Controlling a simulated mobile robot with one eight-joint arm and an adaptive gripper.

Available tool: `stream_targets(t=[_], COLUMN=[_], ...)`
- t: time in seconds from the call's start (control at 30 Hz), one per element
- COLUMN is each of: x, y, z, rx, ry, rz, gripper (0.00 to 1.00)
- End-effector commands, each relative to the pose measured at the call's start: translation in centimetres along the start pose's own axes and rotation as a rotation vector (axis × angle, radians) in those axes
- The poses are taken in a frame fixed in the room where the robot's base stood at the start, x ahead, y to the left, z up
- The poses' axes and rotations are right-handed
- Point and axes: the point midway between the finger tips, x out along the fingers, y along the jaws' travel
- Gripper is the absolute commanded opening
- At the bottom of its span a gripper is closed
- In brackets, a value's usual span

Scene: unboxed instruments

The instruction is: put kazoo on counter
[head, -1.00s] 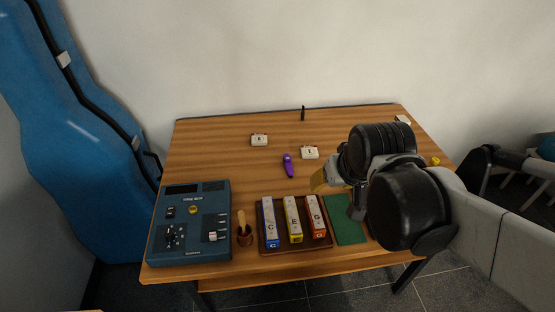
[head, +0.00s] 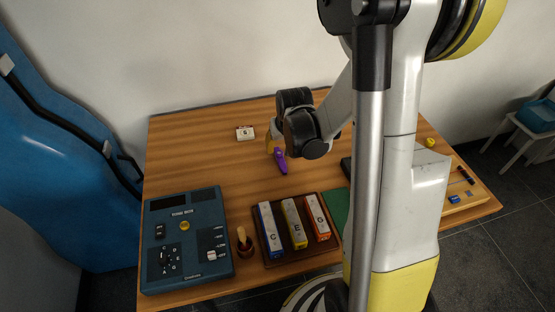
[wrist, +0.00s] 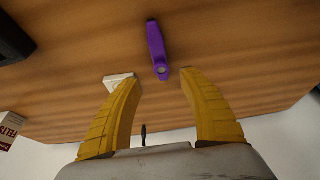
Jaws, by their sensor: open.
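The purple kazoo (head: 281,161) lies on the wooden table top (head: 190,150), behind the tray of bars. It also shows in the wrist view (wrist: 157,45), top middle, with a round disc at its near end. My gripper (wrist: 158,76) is open and empty, its two yellow fingers spread. The kazoo's near end lies just beyond the gap between the fingertips in the wrist view; they appear apart from it. In the head view my arm hides most of the gripper; a bit of yellow finger shows beside the kazoo. I see no separate counter that I can name with certainty.
A blue case (head: 60,180) leans left.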

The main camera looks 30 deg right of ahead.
Motion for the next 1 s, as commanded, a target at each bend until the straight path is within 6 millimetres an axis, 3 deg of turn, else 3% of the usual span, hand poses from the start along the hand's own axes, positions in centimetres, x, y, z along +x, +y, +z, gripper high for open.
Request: stream_targets(t=[0.17, 0.43, 0.7, 0.83, 1.0], x=[1.2, 5.3, 5.6, 5.6, 5.6], y=[-0.1, -0.2, -0.2, -0.2, -0.2], z=[0.1, 0.4, 0.3, 0.3, 0.3], rx=[0.000, 0.000, 0.000, 0.000, 0.000], ry=[0.000, 0.000, 0.000, 0.000, 0.000], rz=[0.000, 0.000, 0.000, 0.000, 0.000], gripper=[0.49, 0.49, 0.48, 0.08, 0.02])
